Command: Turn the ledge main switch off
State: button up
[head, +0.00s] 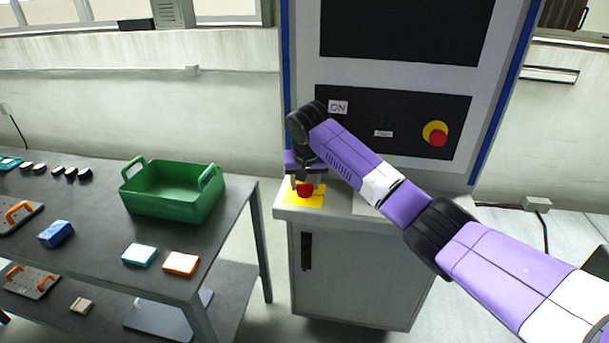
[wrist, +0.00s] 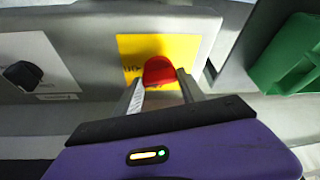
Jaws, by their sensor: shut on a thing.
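The ledge main switch is a red knob (head: 305,189) on a yellow plate (head: 317,201) at the left end of the machine's ledge. In the wrist view the red knob (wrist: 158,70) stands against the yellow plate (wrist: 186,47). My gripper (head: 306,183) comes down on it from above. In the wrist view my gripper (wrist: 160,84) has its two fingers on either side of the knob, shut on it. The marking on the plate is partly hidden and I cannot read the knob's position.
A black knob (wrist: 22,75) on a white plate sits beside the switch. A green crate (head: 172,205) stands on the dark table (head: 95,200) at left.

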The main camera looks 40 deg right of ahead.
jog(key=n+p, duration=0.1)
jog(key=n, duration=0.1)
jog(key=n+y+p, duration=0.1)
jog(key=n, duration=0.1)
jog(key=shift+d+t+y, duration=0.15)
jog(key=shift+t+y, duration=0.15)
jog(key=n+y, duration=0.1)
jog(key=n, duration=0.2)
jog(key=shift+d+n, duration=0.1)
jog(key=shift+n, duration=0.3)
jog(key=n+y+b, duration=0.1)
jog(key=n, duration=0.2)
jog(key=shift+f+n+y+b, duration=0.1)
jog(key=shift+n+y+b, duration=0.2)
jog(key=shift+y+b, duration=0.1)
jog(key=shift+d+n+y+b, duration=0.1)
jog(key=shift+n+y+b, duration=0.5)
jog(key=shift+n+b, duration=0.9)
jog(key=shift+r+n, duration=0.2)
jog(key=shift+n, duration=0.2)
jog(key=o, duration=1.4)
jog(key=shift+c, duration=0.2)
jog(key=shift+g, duration=0.4)
